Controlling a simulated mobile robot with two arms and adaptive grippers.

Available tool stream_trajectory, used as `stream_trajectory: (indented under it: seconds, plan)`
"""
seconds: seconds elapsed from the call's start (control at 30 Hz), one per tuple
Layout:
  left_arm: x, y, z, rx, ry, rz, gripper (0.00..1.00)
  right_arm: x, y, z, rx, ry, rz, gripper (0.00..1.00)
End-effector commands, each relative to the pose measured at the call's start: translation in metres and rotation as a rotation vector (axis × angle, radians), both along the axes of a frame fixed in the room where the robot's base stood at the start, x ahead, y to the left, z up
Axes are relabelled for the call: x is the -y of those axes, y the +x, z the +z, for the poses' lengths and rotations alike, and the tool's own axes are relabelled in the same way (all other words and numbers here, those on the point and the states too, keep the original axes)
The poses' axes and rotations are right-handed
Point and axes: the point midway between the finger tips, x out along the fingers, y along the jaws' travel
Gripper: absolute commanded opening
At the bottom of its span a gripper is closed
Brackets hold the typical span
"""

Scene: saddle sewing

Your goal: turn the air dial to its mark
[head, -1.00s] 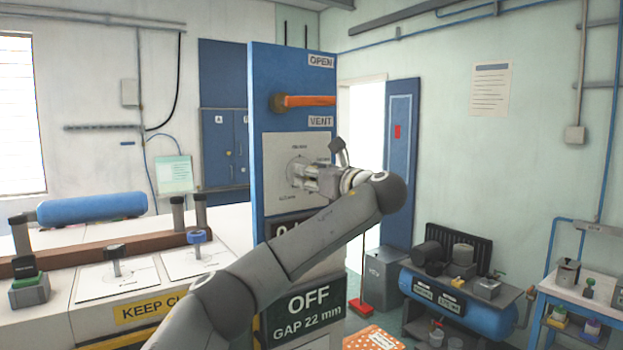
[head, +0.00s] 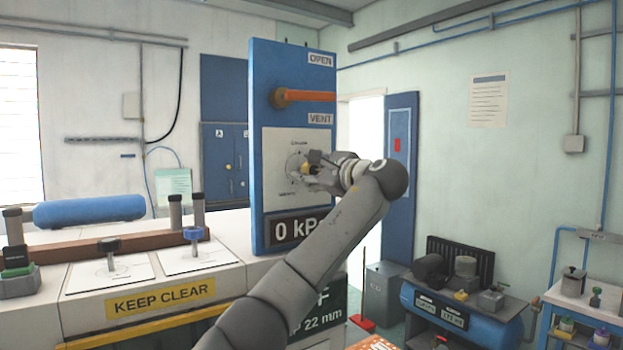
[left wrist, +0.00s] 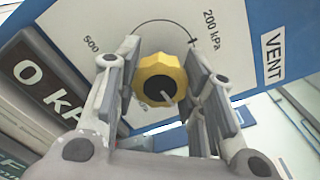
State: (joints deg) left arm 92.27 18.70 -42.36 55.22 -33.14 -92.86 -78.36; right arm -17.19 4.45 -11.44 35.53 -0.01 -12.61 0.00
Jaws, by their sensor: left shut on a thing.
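The air dial is a yellow knob (left wrist: 160,80) on the white plate (head: 275,145) of the upright blue panel (head: 262,75). My left gripper (head: 312,170) is at the plate, its fingers on either side of the knob. The left wrist view shows the knob between the fingers of the left gripper (left wrist: 162,62), shut on it. A thin arc, with a small dark tick near "200 kPa", curves around the knob; "500" is at its other side. The fingers hide part of the scale. A readout (head: 296,229) below shows 0 kPa. My right gripper is not seen.
An orange lever (head: 305,96) sticks out above the dial, between the OPEN and VENT labels. A white bench (head: 225,220) with a KEEP CLEAR sign stands left of the panel. A blue tank (head: 455,325) stands low at the right.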

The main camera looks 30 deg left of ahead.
Motion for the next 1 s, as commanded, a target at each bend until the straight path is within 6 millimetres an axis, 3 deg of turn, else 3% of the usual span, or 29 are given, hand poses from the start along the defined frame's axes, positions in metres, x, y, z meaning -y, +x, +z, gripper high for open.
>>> stream_trajectory:
  seconds: [0.4, 1.0]
  plan:
    - [0.001, 0.0, -0.003, 0.362, -0.152, 0.001, 0.14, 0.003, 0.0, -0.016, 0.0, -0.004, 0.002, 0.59]
    - [0.0, 0.001, -0.003, 0.886, -0.37, 0.003, 0.14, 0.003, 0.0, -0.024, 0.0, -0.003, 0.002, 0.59]
